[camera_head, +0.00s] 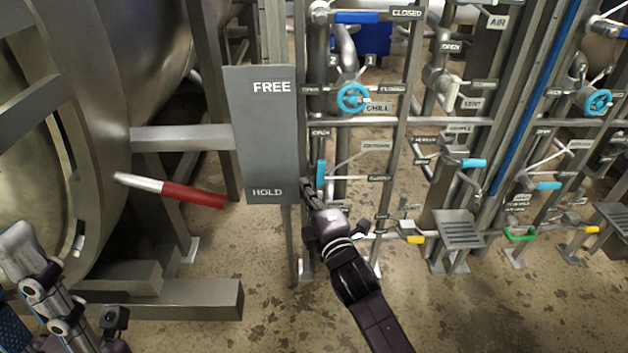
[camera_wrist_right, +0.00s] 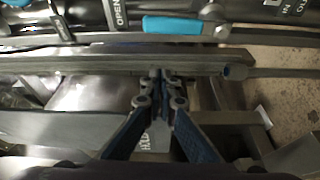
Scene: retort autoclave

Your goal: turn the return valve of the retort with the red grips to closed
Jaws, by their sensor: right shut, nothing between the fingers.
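The retort with the red grips (camera_head: 105,100) fills the left of the head view. Its red grip (camera_head: 195,194) is on a pale bar. Beside the panel, a valve with a blue lever (camera_head: 321,173) stands upright near an OPEN label (camera_head: 320,132). A CLOSED label (camera_head: 378,178) is to its right; the tag (camera_head: 376,146) above is too small to read. My right gripper (camera_head: 306,186) is shut and empty, just below-left of the blue lever. The wrist view shows its closed fingertips (camera_wrist_right: 161,82) near a rail, apart from the blue lever (camera_wrist_right: 185,26).
A grey FREE/HOLD panel (camera_head: 262,135) stands left of my right gripper. A blue handwheel (camera_head: 352,98) sits above, and a yellow-ended lever (camera_head: 412,239) below right. More pipes and valves crowd the right. Open floor (camera_head: 450,310) lies in front.

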